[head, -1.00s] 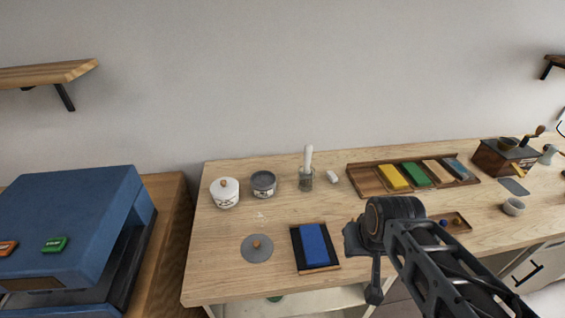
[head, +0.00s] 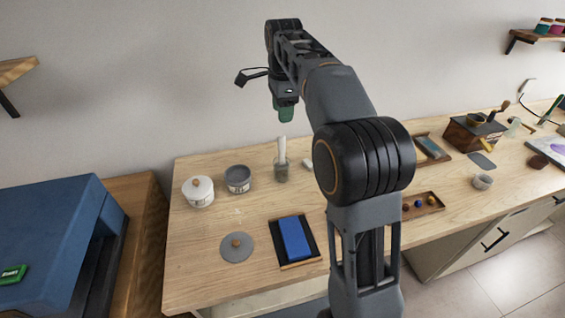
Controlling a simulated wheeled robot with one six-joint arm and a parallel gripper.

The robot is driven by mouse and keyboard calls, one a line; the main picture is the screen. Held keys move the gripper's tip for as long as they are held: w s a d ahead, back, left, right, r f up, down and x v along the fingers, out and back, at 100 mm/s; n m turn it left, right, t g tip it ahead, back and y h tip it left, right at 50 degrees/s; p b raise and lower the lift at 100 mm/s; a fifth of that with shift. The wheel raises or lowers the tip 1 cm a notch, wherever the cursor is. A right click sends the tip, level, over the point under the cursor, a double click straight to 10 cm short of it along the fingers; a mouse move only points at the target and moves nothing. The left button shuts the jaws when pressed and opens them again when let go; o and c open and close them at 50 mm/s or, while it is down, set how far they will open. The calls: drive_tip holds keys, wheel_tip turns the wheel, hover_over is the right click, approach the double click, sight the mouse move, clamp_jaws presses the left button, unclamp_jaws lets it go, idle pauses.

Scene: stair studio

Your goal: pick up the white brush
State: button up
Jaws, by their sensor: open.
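The white brush (head: 282,150) stands nearly upright, its white end sticking up out of a small clear glass (head: 281,173) at the back of the wooden table; its lower part shows only dimly through the glass. My gripper (head: 285,113) is open, with green-tinted fingertips pointing down. In the picture it appears just above the brush's top, with a small gap between them. How far it is from the brush in depth I cannot tell. Nothing shows between the fingers.
A grey pot (head: 238,179) and a white lidded pot (head: 198,191) stand left of the glass. A small white block (head: 308,163) lies right of it. A grey disc (head: 237,247) and a blue pad (head: 294,238) lie in front. My arm hides much of the multicoloured tray.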

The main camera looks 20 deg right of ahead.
sight(282, 136)
drive_tip(key=shift+m, duration=0.6)
drive_tip(key=f, duration=0.2)
drive_tip(key=w+f, duration=0.1)
drive_tip(key=f, duration=0.2)
drive_tip(key=f+b, duration=0.1)
drive_tip(key=f, duration=0.1)
drive_tip(key=shift+w+f, duration=0.2)
drive_tip(key=shift+w, duration=0.05)
drive_tip(key=shift+w+f, duration=0.15)
drive_tip(key=shift+f, duration=1.4)
drive_tip(key=shift+w+f, duration=0.1)
drive_tip(key=shift+f, duration=1.45)
drive_tip(key=shift+c, duration=0.4)
clamp_jaws()
